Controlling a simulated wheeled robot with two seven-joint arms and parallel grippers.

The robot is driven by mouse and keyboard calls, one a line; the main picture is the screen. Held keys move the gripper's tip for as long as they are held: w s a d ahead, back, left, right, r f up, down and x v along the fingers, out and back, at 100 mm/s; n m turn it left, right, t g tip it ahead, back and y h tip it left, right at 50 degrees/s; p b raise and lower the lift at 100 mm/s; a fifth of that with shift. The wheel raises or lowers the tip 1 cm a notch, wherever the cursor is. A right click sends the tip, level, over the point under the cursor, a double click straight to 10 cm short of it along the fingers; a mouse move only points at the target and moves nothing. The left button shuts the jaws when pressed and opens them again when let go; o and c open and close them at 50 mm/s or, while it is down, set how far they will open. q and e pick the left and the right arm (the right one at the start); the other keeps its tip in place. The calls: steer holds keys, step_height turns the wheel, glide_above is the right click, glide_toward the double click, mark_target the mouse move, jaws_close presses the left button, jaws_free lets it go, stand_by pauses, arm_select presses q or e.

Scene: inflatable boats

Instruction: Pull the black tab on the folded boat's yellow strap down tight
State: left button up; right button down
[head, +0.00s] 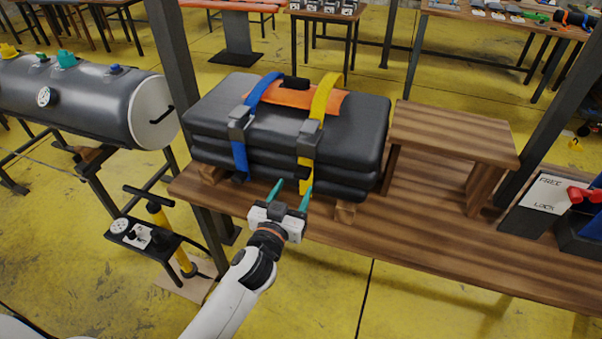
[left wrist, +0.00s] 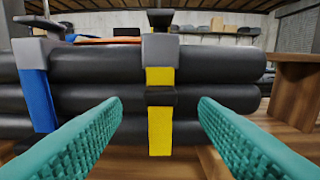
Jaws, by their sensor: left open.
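The folded black boat (head: 350,130) lies stacked in layers on wooden blocks on the bench. Its yellow strap (head: 320,103) runs over the top and through a grey buckle (head: 307,138), then hangs down the front. In the left wrist view, the black tab (left wrist: 161,96) crosses the hanging yellow strap (left wrist: 160,132) below the grey buckle (left wrist: 160,50). My left gripper (head: 292,188) is open in front of the strap's lower end. In the left wrist view, its teal fingers (left wrist: 160,103) stand either side of the tab, apart from it. My right gripper is out of view.
A blue strap (head: 240,155) with its own buckle is left of the yellow one. A wooden stand (head: 452,133) and a FREE/LOCK box (head: 540,205) are to the right on the bench (head: 420,245). A dark post (head: 178,75) and a pump (head: 160,225) are left.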

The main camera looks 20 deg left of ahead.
mark_target(300, 177)
arm_select(q)
steer(key=shift+w+d, duration=0.1)
steer(key=shift+w, duration=2.7)
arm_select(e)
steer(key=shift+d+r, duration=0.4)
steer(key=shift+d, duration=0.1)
